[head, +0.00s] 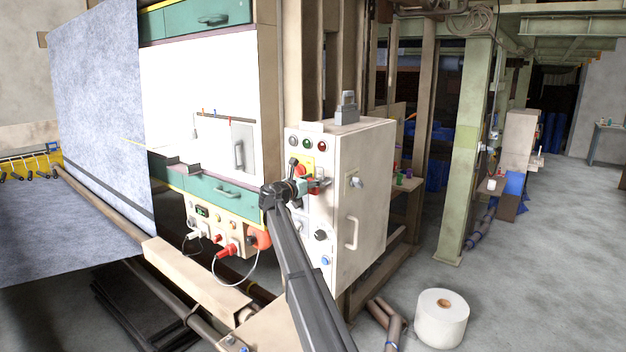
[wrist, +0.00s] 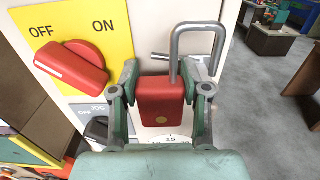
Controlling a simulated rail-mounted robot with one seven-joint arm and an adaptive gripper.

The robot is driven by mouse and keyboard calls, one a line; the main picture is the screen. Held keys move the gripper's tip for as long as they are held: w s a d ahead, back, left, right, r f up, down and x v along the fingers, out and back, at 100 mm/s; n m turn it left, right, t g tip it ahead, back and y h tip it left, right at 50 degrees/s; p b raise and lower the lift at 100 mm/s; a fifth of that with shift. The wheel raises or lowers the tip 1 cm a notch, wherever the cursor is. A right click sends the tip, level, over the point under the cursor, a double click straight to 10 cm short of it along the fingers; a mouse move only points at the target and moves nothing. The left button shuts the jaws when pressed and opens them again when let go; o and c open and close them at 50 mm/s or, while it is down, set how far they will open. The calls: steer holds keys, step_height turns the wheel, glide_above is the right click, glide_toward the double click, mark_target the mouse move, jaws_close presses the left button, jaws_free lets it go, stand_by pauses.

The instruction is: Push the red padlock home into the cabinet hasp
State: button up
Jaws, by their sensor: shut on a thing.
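The red padlock (wrist: 160,98) is held upright between the fingertips of my gripper (wrist: 161,88) in the wrist view. Its grey shackle (wrist: 197,25) rises above the body; one leg meets the body and the other stands to the right, outside it. A short grey metal piece (wrist: 158,56), perhaps part of the hasp, sticks out beside the shackle; I cannot tell whether the shackle passes through it. In the head view my gripper (head: 300,188) is at the front of the pale cabinet (head: 360,200), and the padlock is small and partly hidden.
A red rotary switch (wrist: 75,65) on a yellow OFF/ON plate (wrist: 110,20) is close left of my gripper. A black JOG knob (wrist: 96,128) sits below it. The cabinet's side has a handle (head: 352,232). A white roll (head: 441,318) stands on the floor at right.

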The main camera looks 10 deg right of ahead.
mark_target(313, 189)
steer(key=f, duration=0.2)
steer(key=shift+s+d+f, duration=0.2)
steer(key=shift+f, duration=0.1)
steer(key=o, duration=1.4)
steer(key=shift+f, duration=0.1)
steer(key=shift+s, duration=0.1)
steer(key=shift+s+a, duration=0.3)
steer(key=shift+s, duration=0.2)
steer(key=shift+c, duration=0.4)
steer(key=shift+o, duration=0.4)
steer(key=r+v, duration=0.2)
steer(key=v, duration=0.8)
steer(key=shift+w+a, duration=0.35)
steer(key=shift+a, duration=0.05)
steer(key=shift+s+a+r, duration=0.2)
steer(key=shift+a+r, duration=0.05)
steer(key=shift+r, duration=0.05)
steer(key=shift+s+a, duration=0.1)
steer(key=shift+a, duration=0.05)
